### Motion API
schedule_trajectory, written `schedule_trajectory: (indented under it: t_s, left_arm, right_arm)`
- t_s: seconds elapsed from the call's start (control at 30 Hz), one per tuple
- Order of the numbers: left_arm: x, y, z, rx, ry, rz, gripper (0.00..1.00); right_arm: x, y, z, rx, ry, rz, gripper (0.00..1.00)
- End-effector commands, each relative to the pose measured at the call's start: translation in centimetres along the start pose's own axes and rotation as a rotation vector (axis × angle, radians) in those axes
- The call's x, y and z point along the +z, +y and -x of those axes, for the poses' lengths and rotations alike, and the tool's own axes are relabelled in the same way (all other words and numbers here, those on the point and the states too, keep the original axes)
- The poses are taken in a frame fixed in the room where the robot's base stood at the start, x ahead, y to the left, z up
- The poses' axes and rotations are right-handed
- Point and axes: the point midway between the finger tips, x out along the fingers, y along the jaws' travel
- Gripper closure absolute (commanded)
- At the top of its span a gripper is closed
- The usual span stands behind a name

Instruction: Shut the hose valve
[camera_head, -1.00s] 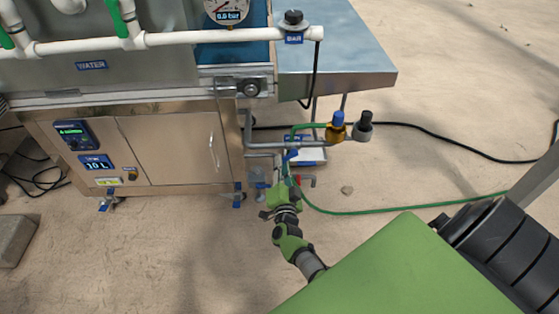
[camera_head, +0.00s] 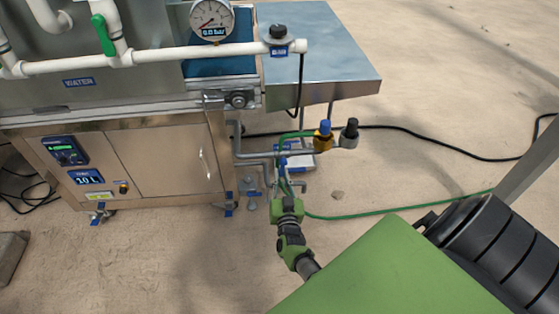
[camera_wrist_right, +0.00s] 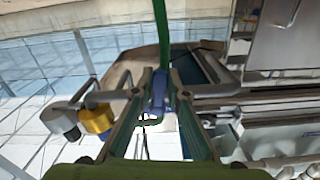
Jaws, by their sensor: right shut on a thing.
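The hose valve's blue lever (camera_head: 283,164) shows beside the cabinet's right side, by the green hose (camera_head: 294,135). In the right wrist view the blue lever (camera_wrist_right: 158,92) stands between my two fingers, with the green hose (camera_wrist_right: 161,32) running up from it. My right gripper (camera_head: 283,184) is shut on this blue lever; its fingers (camera_wrist_right: 158,100) press in from both sides. The valve body is mostly hidden by the fingers. My left gripper is not in view.
Yellow (camera_head: 323,138) and grey (camera_head: 349,135) fittings stick out on pipes right of the valve. A steel cabinet (camera_head: 165,165) stands to the left, with a metal table (camera_head: 325,60) above. A black cable (camera_head: 430,137) crosses the sandy floor, which is otherwise mostly open.

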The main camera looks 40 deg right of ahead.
Motion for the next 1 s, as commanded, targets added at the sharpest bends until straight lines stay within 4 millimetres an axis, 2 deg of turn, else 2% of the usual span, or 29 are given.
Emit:
schedule_trajectory:
  t_s: [0.53, 0.57, 0.6, 1.0]
  left_arm:
    - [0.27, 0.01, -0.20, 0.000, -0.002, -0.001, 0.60]
    - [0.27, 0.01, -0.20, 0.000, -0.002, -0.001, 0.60]
    - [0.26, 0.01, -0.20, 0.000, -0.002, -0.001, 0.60]
    - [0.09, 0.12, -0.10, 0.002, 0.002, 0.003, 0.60]
  right_arm:
    - [0.19, 0.11, 0.11, -0.001, -0.004, 0.025, 1.00]
    - [0.19, 0.11, 0.11, -0.001, -0.004, 0.025, 0.81]
    - [0.18, 0.11, 0.11, -0.001, -0.004, 0.025, 0.71]
    - [0.14, 0.13, 0.43, 0.000, -0.002, 0.024, 0.69]
